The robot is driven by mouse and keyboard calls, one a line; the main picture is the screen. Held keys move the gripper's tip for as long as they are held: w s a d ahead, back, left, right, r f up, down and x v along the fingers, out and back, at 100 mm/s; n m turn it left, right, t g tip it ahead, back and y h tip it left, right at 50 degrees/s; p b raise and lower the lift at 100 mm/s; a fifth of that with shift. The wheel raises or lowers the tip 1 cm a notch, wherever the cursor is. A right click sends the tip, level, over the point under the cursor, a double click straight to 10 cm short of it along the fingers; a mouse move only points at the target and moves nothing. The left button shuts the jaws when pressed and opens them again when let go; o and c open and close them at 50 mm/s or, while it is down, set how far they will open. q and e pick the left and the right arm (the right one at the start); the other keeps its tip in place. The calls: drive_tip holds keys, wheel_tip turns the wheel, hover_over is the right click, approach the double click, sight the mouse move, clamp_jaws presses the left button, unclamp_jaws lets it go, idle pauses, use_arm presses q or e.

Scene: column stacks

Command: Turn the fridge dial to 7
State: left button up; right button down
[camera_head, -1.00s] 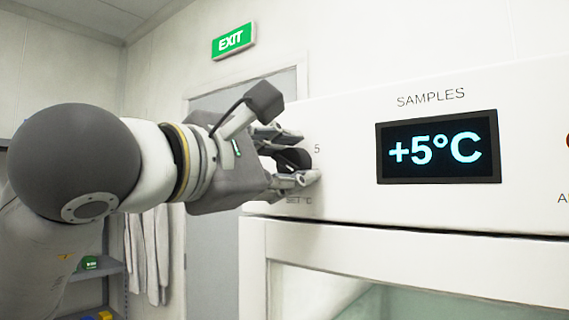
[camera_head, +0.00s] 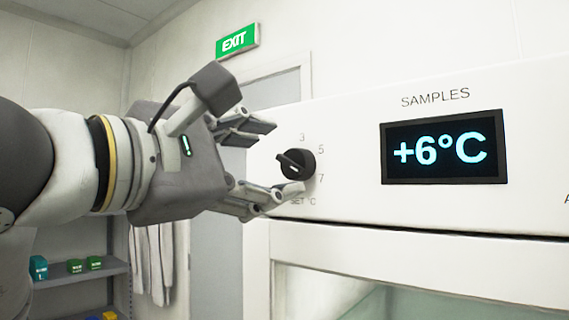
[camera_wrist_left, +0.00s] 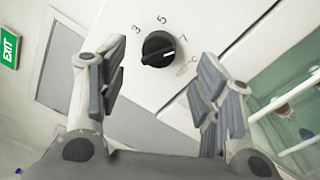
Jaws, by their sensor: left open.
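The fridge dial (camera_head: 296,163) is a black round knob with a raised ridge, on the white front panel among the numbers 3, 5 and 7. It also shows in the left wrist view (camera_wrist_left: 157,49). Its ridge and white mark lie toward the 7 side; I cannot tell the exact setting. The display (camera_head: 443,147) reads +6°C. My left gripper (camera_head: 277,159) is open and empty, left of and in front of the dial, facing it. In the wrist view the dial is beyond and between its fingers (camera_wrist_left: 163,68), clear of both. My right gripper is not in view.
The panel overhangs a glass-fronted cabinet frame (camera_head: 400,250). A grey door (camera_head: 214,258), an exit sign (camera_head: 237,40) and a shelf (camera_head: 85,277) with small boxes stand behind. White coats (camera_head: 152,262) hang there. Free space lies left of the panel.

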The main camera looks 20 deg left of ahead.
use_arm(q)
drive_tip(key=v, duration=0.6)
drive_tip(key=shift+s, duration=0.3)
drive_tip(key=shift+f, duration=0.15)
